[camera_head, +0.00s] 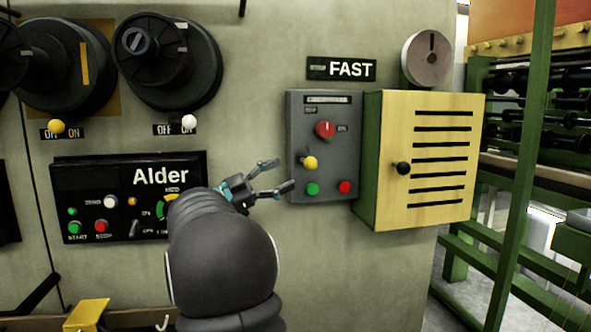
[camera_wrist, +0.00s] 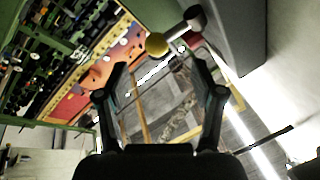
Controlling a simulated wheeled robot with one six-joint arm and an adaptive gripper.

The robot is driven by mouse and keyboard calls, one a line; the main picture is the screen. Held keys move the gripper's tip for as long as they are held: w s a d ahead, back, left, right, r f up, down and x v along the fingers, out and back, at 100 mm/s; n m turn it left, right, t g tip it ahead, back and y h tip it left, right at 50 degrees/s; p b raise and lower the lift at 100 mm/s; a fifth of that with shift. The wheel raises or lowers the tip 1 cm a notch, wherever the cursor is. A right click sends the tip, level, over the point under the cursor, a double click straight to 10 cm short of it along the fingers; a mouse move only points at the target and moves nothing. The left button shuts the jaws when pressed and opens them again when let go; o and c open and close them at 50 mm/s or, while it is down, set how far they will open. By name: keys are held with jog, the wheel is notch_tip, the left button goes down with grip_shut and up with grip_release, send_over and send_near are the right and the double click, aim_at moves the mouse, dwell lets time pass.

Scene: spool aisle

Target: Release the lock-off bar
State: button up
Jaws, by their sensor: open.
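I cannot tell for certain which part is the lock-off bar. A grey control box (camera_head: 330,130) on the wall carries a red rotary knob (camera_head: 325,129), a small lever with a yellow ball (camera_head: 310,163), a green button (camera_head: 312,189) and a red button (camera_head: 345,187). My gripper (camera_head: 285,174) is open and empty, just left of the box's lower part in the head view. In the wrist view, my gripper (camera_wrist: 155,72) has its fingers spread, and a yellow ball (camera_wrist: 157,44) shows beyond the fingertips, apart from them.
The Alder panel (camera_head: 128,176) is left of my gripper. Two large dials (camera_head: 168,50) with OFF/ON levers are above it. A green rack (camera_head: 515,170) stands far right.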

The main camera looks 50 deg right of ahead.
jog(key=v, duration=0.6)
dwell(0.5)
